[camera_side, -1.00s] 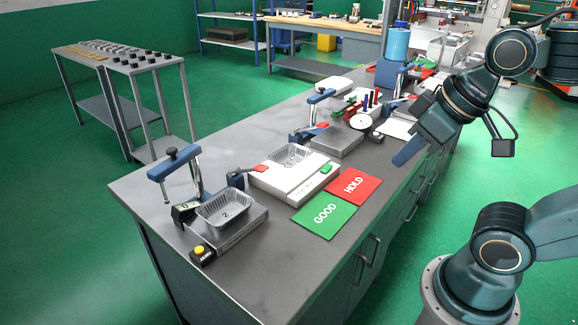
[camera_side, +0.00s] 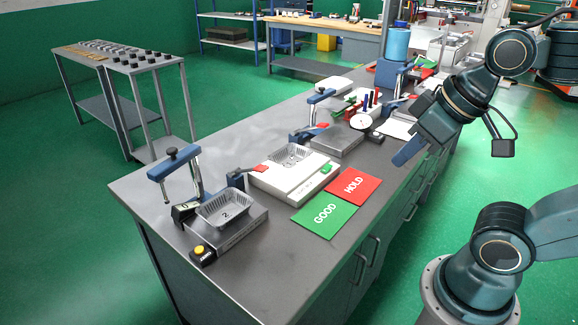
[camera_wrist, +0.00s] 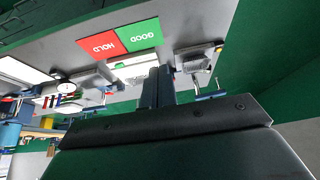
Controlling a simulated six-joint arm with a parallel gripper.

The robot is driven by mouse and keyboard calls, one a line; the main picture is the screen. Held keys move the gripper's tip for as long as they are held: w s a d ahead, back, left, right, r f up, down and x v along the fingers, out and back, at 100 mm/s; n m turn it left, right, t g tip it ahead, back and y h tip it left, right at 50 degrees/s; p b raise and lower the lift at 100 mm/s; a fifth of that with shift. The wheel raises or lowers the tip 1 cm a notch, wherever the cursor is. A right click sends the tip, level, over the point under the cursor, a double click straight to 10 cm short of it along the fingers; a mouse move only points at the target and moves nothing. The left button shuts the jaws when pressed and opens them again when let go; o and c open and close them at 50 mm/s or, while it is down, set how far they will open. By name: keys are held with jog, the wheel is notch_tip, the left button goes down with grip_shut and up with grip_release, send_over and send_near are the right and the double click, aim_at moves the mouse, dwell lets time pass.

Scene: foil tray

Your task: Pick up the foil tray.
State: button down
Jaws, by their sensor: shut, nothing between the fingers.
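One foil tray (camera_side: 226,213), marked 2, sits upright on a grey fixture at the near left of the bench. It also shows in the wrist view (camera_wrist: 196,65). A second foil tray (camera_side: 290,154) lies on a white fixture behind it; its mark is too small to read surely. In the side view my gripper (camera_side: 398,161) hangs at the right, above the bench's right edge and well apart from both trays. Its blue fingers are shut and empty. In the wrist view the fingers (camera_wrist: 158,84) partly cover the white fixture.
A green GOOD card (camera_side: 324,215) and a red HOLD card (camera_side: 354,186) lie flat on the bench. Blue clamps (camera_side: 173,160) stand over the fixtures. A black box with a yellow button (camera_side: 202,254) is at the near corner. A dial and coloured pegs stand farther back.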

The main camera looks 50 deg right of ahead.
grip_release()
dwell(0.4)
